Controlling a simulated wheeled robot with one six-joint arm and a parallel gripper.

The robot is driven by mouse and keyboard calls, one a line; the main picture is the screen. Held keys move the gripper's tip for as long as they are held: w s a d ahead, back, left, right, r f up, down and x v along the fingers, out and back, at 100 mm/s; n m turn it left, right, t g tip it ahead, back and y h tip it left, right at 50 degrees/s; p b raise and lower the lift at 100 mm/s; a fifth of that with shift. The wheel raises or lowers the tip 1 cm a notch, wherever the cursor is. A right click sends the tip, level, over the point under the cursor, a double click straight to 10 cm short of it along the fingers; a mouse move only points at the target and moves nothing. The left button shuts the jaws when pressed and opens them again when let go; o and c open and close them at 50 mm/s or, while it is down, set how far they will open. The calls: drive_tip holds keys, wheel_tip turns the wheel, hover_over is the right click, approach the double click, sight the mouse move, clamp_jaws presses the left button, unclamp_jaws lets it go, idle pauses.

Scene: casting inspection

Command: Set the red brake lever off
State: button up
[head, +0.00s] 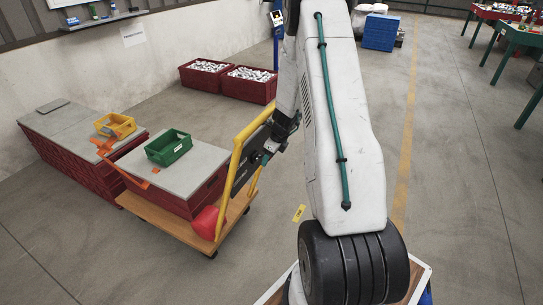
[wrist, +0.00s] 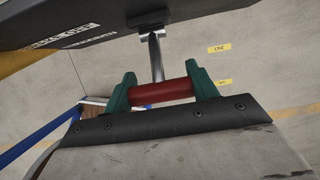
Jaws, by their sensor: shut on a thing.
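The red brake lever (wrist: 162,93) shows in the wrist view as a red cylindrical grip on a metal stem. The stem runs up to a dark panel (wrist: 95,28) with white lettering, too cropped to read. My gripper (wrist: 163,89) is shut on the red grip, with one green finger at each end of it. In the head view my gripper (head: 270,150) is beside the dark panel on the yellow handle frame (head: 236,150) of a wooden cart (head: 160,221). The lever itself is hard to make out there.
The cart carries red crates with a grey lid (head: 150,178) and a green bin (head: 168,147). A yellow bin (head: 116,126) is on the grey-topped stack to the left. Filled red bins (head: 247,85) stand by the wall.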

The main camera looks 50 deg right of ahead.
drive_tip(key=shift+w+d+r, duration=0.1)
drive_tip(key=shift+r, duration=0.05)
drive_tip(key=o, duration=1.3)
drive_tip(key=shift+o, duration=0.4)
drive_tip(key=shift+r, duration=0.4)
drive_tip(key=s+d, duration=0.3)
drive_tip(key=s, duration=0.9)
drive_tip(key=shift+d, duration=0.25)
drive_tip(key=shift+r, duration=0.1)
